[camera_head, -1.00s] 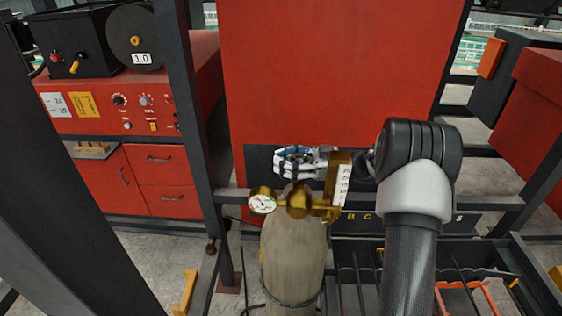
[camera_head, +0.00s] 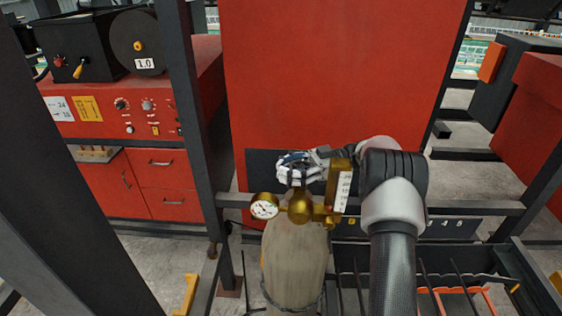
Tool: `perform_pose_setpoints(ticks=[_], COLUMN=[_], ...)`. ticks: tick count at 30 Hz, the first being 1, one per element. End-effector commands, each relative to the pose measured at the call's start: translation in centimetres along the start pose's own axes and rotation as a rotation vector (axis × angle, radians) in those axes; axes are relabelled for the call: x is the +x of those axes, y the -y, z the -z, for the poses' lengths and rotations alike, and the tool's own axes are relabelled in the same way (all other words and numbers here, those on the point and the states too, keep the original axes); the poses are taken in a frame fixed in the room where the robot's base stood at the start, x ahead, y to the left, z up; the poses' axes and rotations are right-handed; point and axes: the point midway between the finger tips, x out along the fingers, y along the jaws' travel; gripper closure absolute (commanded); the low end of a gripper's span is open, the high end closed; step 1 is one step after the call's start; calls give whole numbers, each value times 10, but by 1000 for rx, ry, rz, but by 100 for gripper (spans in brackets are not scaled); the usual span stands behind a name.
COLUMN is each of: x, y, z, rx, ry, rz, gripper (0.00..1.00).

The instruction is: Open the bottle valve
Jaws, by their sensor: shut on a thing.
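The gas bottle (camera_head: 293,262) stands upright at the bottom middle of the head view. Its brass valve (camera_head: 300,207) is on top, with a round gauge (camera_head: 264,208) on the left and a brass flow tube with a white scale (camera_head: 342,188) on the right. My gripper (camera_head: 298,172) is at the top of the valve, its fingers shut around a dark valve knob. The fingers hide most of the knob, so how far it is turned cannot be told.
A red panel (camera_head: 330,75) stands behind the bottle. Dark frame posts (camera_head: 190,100) rise on the left, beside a red machine with drawers (camera_head: 160,185). Upright rods and a dark rack (camera_head: 450,260) are at the lower right.

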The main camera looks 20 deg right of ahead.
Motion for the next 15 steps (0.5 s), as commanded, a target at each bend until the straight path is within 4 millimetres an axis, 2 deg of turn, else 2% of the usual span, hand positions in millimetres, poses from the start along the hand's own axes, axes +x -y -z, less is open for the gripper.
perform_pose_setpoints(ticks=[1, 11, 12, 15], x=[-3, -3, -3, -3], y=[0, 0, 0, 0], z=[5, 3, 3, 3], rx=[-6, -9, -9, -9], ry=[-2, -4, -4, -3], rz=[-2, 0, 0, 1], gripper=[84, 84, 59, 52])
